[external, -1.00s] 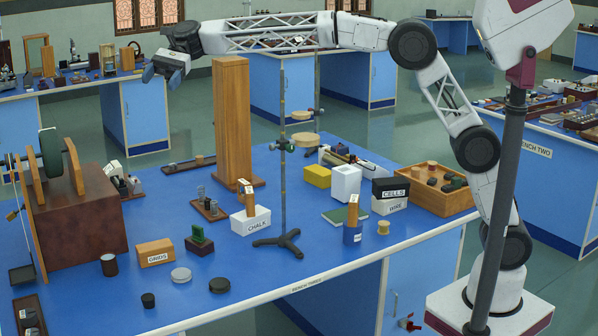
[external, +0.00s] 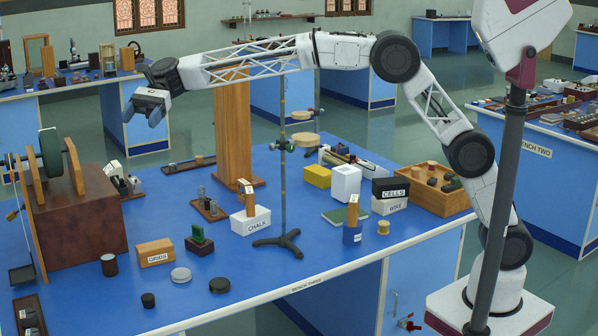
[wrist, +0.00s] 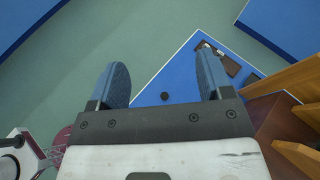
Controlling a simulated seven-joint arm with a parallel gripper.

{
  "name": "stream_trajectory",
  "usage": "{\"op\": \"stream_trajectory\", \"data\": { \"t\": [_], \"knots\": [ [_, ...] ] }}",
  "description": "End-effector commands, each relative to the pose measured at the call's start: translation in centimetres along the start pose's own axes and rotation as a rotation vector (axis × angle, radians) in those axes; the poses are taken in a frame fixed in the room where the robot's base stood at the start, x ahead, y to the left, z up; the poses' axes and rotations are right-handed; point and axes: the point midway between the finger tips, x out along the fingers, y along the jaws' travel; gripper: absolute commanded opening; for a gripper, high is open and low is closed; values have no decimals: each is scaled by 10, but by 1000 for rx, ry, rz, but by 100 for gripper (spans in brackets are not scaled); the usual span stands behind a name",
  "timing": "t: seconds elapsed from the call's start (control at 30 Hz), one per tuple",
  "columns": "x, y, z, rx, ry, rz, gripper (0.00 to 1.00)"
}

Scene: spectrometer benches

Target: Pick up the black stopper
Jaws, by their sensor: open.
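The black stopper (external: 148,300) is a small dark cylinder standing on the blue bench top near its front left edge. In the wrist view it shows as a small dark spot (wrist: 165,96) between my fingers, far beyond them. My gripper (external: 143,110) is open and empty, high above the left part of the bench and well apart from the stopper. In the wrist view its two blue fingers (wrist: 160,82) are spread wide.
A flat black disc (external: 219,285) and a grey disc (external: 181,274) lie near the stopper. A large brown box (external: 85,235) is at left; a tall wooden column (external: 232,140) rises behind.

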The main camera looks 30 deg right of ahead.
Motion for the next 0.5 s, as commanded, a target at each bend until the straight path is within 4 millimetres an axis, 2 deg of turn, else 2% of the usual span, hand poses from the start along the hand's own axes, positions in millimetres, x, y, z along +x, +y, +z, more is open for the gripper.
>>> {"op": "stream_trajectory", "data": {
  "t": [0.03, 0.27, 0.37, 0.5],
  "knots": [
    [6, 2, -15, 5, 1, 2, 73],
    [36, 12, -88, 5, 1, 2, 73],
    [55, 18, -134, 8, 2, 3, 73],
    [89, 30, -216, 10, 2, 4, 73]
  ]
}}
